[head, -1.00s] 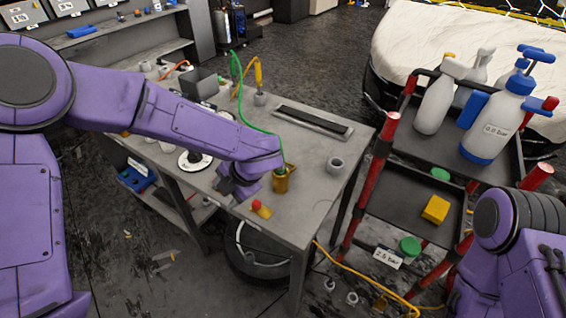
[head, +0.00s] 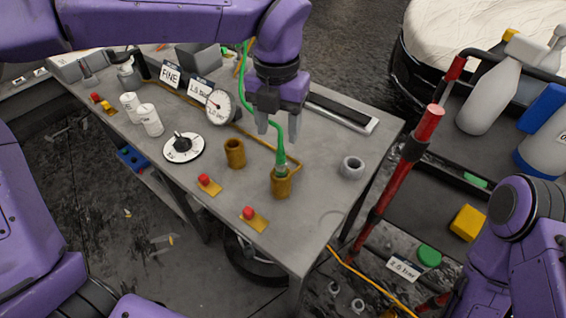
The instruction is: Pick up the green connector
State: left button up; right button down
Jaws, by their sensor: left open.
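The green connector (head: 281,163) stands upright in a brass socket (head: 281,186) near the front right of the grey workbench (head: 330,205). A green hose runs up from it and passes behind my left gripper. My left gripper (head: 277,132) is open and points down, above and a little behind the connector. Its fingers are apart and appear to hold nothing. My right arm shows at the lower right, but its gripper is out of view.
An empty brass socket (head: 235,153), a pressure gauge (head: 220,106), a black dial (head: 183,147) and red buttons (head: 249,213) are on the bench. A grey ring (head: 352,167) lies to the right. A red-posted cart (head: 408,165) with bottles stands beyond the bench's right edge.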

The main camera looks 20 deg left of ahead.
aim_at(281, 164)
pick_arm(q)
jog(key=shift+s+d+f, duration=0.15)
jog(key=shift+s+f, duration=0.1)
notch_tip(281, 164, down, 10)
jog(key=shift+w+d+f+p, duration=0.1)
jog(key=shift+w+p, duration=0.05)
jog(key=shift+p, duration=0.7)
jog(key=shift+w+f, duration=0.1)
jog(key=shift+f, duration=0.05)
grip_shut()
